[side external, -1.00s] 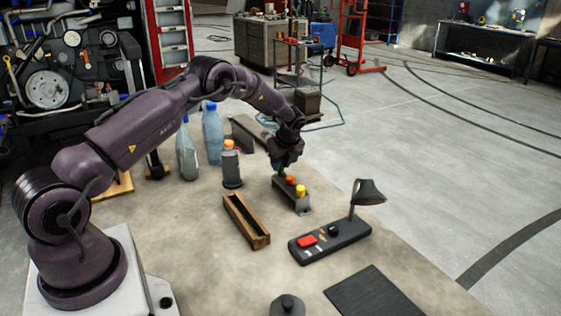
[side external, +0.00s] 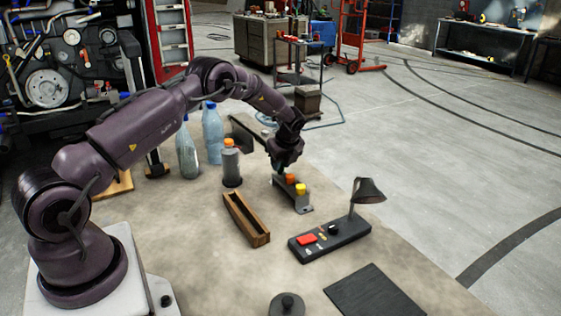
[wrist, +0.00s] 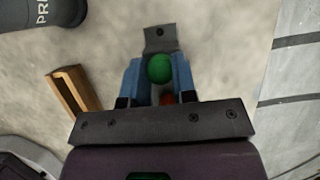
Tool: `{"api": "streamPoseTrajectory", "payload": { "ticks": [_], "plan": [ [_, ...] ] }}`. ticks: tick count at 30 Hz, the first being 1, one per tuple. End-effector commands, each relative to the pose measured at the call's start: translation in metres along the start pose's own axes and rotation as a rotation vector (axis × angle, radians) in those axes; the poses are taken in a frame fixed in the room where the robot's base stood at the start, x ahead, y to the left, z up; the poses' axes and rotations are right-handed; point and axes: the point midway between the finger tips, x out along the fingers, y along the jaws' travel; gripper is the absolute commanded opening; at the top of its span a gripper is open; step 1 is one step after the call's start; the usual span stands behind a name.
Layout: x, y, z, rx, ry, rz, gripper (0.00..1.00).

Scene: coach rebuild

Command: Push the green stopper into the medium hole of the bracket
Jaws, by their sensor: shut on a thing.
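The green stopper (wrist: 159,67) shows in the wrist view between the two blue fingers of my gripper (wrist: 157,78), which is shut on it. The grey bracket shows in the side view (side external: 304,202), and its end tab shows in the wrist view (wrist: 160,36). My gripper (side external: 284,168) is over the bracket's far end, at the side of the orange stopper (side external: 290,178). A yellow stopper (side external: 300,188) sits at the bracket's near end. The green stopper is hidden in the side view. The hole under it is hidden, so I cannot tell how deep it sits.
A wooden trough (side external: 244,218) lies left of the bracket. A dark control panel (side external: 334,240) with a red button and a lamp (side external: 369,190) stands on the right. A dark mat (side external: 374,293) lies in front.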

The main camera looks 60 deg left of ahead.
Motion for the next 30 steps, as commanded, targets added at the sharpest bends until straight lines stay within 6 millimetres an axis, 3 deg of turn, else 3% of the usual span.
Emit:
{"api": "streamPoseTrajectory", "payload": {
  "ticks": [10,11,15,20,24,30],
  "plan": [
    [0.0048,0.0004,-0.0023,0.000,0.001,0.002,0.04],
    [0.0049,0.0004,-0.0023,0.000,0.001,0.002,0.28],
    [0.0047,0.0004,-0.0022,0.000,0.001,0.001,0.55],
    [0.0045,0.0003,-0.0021,0.000,0.001,0.001,0.55],
    [0.0044,0.0003,-0.0020,0.000,0.001,0.001,0.81],
    [0.0043,0.0002,-0.0020,0.000,0.001,0.001,0.81]
  ]
}}
